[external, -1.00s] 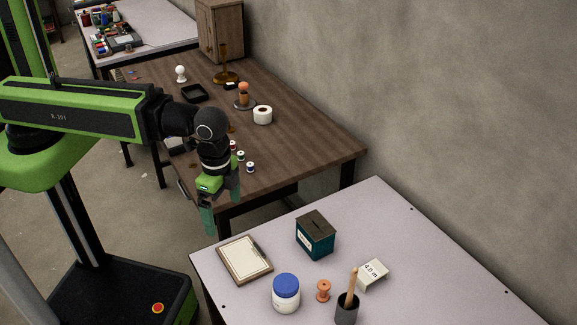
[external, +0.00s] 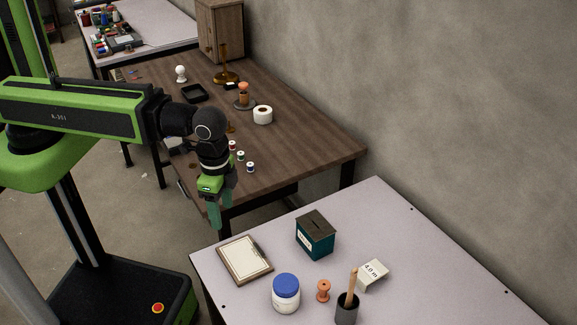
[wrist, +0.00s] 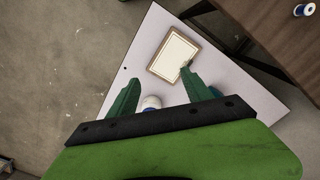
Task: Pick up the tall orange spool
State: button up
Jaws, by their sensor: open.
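The orange spool (external: 323,290) stands upright on the pale front table, between the blue-lidded white jar (external: 286,292) and the dark cup with a wooden stick (external: 347,308). My gripper (external: 216,222) hangs pointing down near the left corner of that table, well to the left of the spool and above it. In the wrist view, its two green fingers (wrist: 158,88) are spread apart with nothing between them. The spool does not show in the wrist view. An orange-topped item (external: 244,93) stands on a round grey base on the brown table.
A framed white board (external: 245,259) lies near the pale table's left corner; it also shows in the wrist view (wrist: 174,54). A teal box (external: 315,235) and a white block (external: 372,273) stand farther right. The pale table's right side (external: 450,270) is clear.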

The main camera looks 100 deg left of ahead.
dwell(0.3)
jog(key=n+b, duration=0.2)
jog(key=n, duration=1)
send_over(324, 284)
notch_tip(324, 284, down, 2)
jog(key=f+b, duration=1.2)
jog(key=shift+s+d+f, duration=0.15)
jog(key=shift+s, duration=0.1)
jog(key=f+b, duration=0.5)
jog(key=b, duration=0.1)
jog(key=shift+w+f, duration=0.2)
jog(key=shift+f, duration=0.2)
jog(key=shift+r, duration=0.25)
grip_shut()
